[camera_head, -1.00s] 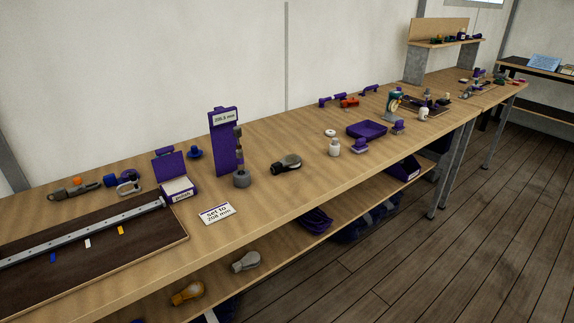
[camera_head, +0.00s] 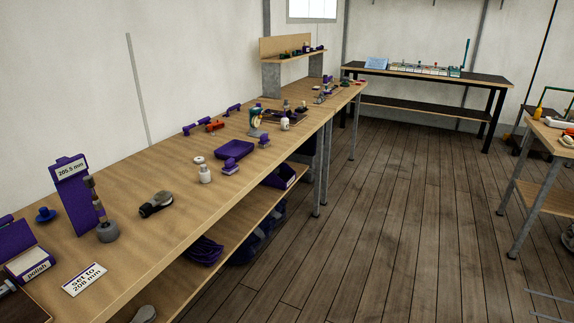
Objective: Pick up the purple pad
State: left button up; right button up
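Several purple items lie on the long wooden workbench (camera_head: 140,182), and I cannot tell for sure which is the purple pad. A small purple block with a knob-like top (camera_head: 230,168) sits near the bench's front edge, just in front of a purple tray (camera_head: 234,149). A similar small purple piece (camera_head: 264,140) stands right of the tray. A round blue-purple knobbed piece (camera_head: 45,215) lies at the far left, by a tall purple stand marked 205.5 mm (camera_head: 72,190). Neither of my grippers is in view.
A polish box (camera_head: 30,263), a "set to 208 mm" card (camera_head: 84,280), a dark hand tool (camera_head: 156,204) and a white bottle (camera_head: 205,174) are on the bench. The plank floor (camera_head: 400,220) is open to the right. Another table (camera_head: 550,140) stands at the right edge.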

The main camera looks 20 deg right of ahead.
aim_at(231, 167)
jog(key=z, duration=0.35)
jog(key=u, duration=0.45)
jog(key=i+l+u, duration=0.2)
jog(key=l+u, duration=0.2)
jog(key=i+l+u, duration=0.15)
jog(key=l+u, duration=0.25)
jog(key=i+l+u, duration=0.2)
jog(key=l, duration=0.65)
jog(key=l+u, duration=0.2)
jog(key=l, duration=0.65)
